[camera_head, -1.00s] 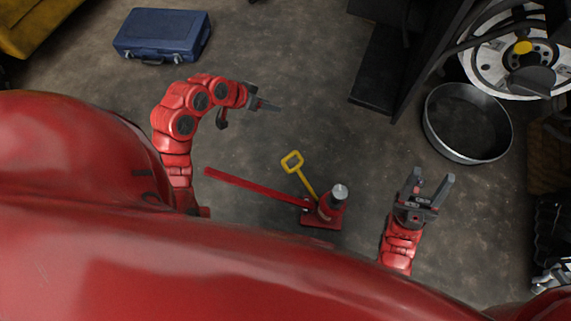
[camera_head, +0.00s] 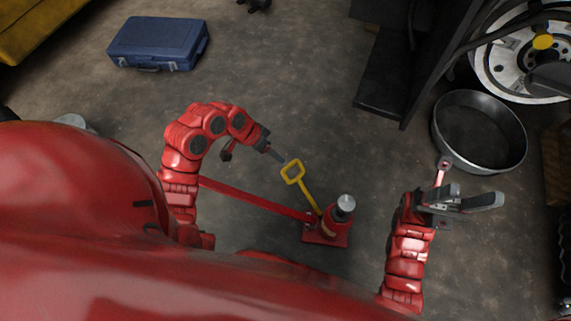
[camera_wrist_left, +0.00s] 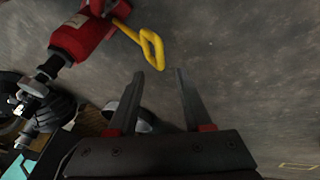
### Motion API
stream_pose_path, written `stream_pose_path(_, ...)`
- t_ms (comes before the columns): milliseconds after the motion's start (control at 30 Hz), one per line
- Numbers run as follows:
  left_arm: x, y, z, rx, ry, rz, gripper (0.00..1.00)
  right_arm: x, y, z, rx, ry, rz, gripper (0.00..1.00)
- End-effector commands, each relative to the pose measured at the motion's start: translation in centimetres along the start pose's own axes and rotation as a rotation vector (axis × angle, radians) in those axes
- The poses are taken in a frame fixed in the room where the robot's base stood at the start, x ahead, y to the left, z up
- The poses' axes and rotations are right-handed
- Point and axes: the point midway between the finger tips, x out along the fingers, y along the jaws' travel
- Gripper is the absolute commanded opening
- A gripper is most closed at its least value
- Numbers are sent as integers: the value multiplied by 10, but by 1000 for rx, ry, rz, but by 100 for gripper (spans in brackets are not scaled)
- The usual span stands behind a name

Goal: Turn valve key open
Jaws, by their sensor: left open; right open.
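The yellow valve key (camera_head: 305,190) sticks out from the red bottle jack (camera_head: 330,226), its square loop handle up and to the left. In the left wrist view the key's loop (camera_wrist_left: 152,48) lies just beyond the fingertips, and the jack (camera_wrist_left: 85,35) is at upper left. My left gripper (camera_head: 278,155) is close beside the loop, open and empty; in the left wrist view its fingers (camera_wrist_left: 158,76) are spread apart and not around the key. My right gripper (camera_head: 472,198) is open and empty, right of the jack and well away from the key.
A long red lever (camera_head: 255,198) runs left from the jack, below my left arm. A round metal pan (camera_head: 478,132) lies near my right gripper, with a wheel (camera_head: 520,60) behind it. A dark forklift frame (camera_head: 395,75) stands upper right. A blue case (camera_head: 158,43) lies upper left.

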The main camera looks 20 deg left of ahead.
Motion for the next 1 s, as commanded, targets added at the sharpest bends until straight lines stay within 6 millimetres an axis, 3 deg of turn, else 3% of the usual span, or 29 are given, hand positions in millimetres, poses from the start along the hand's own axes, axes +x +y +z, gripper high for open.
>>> stream_pose_path(233, 23, 0, 1, 1, -1, 2, 50, 45, 23, -32, 18, 295, 140, 50)
stream_pose_path(500, 46, 0, 0, 3, 1, 1, 50, 70, 56, -82, 67, 627, 316, 50)
stream_pose_path(800, 70, 0, 0, 2, 0, 0, 50, 63, 94, -135, 152, 972, 510, 50)
stream_pose_path(1000, 78, 0, -1, 1, 2, -1, 50, 52, 108, -151, 193, 1098, 583, 50)
